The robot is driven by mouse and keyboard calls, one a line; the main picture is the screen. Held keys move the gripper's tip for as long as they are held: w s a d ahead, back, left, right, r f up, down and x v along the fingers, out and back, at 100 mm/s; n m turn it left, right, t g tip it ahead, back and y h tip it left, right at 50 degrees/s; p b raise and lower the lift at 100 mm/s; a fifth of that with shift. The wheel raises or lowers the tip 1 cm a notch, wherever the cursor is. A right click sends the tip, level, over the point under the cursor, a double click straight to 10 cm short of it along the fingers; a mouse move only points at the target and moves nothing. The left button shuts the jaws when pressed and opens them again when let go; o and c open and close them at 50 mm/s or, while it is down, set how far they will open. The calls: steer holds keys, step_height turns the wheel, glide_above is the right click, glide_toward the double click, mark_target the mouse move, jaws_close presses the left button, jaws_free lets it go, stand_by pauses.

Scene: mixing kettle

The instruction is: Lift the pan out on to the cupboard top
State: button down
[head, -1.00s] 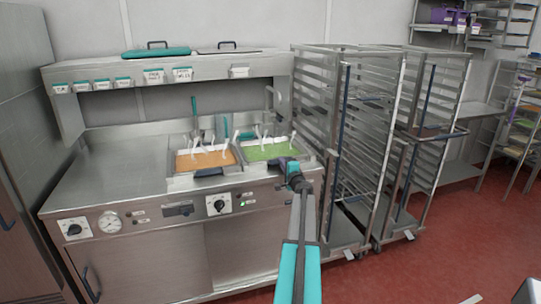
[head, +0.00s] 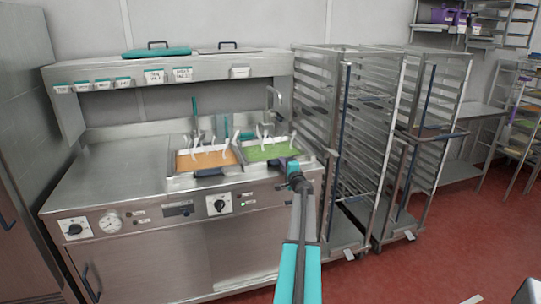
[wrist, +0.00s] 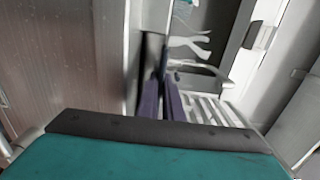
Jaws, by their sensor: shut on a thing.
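The pan with green contents (head: 268,151) sits in the right well of the steel counter, its front edge towards me. My gripper (head: 287,163) is at its front right corner, shut on what looks like the pan's dark front handle. In the wrist view the dark purple fingers (wrist: 161,98) are close together, and the part they grip is mostly hidden. A second pan with orange contents (head: 207,158) sits beside it on the left. The bare steel cupboard top (head: 110,172) stretches to the left of both pans.
An overhead shelf (head: 165,72) with labels and two lids crosses behind the counter. A tall rack (head: 345,150) stands close on the right. Red floor (head: 440,235) is open at the right front.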

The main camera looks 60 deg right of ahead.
stand_by(0.3)
steer(key=shift+r, duration=1.2)
steer(key=shift+r+p, duration=0.9)
steer(key=shift+r, duration=1.15)
steer(key=shift+a, duration=0.1)
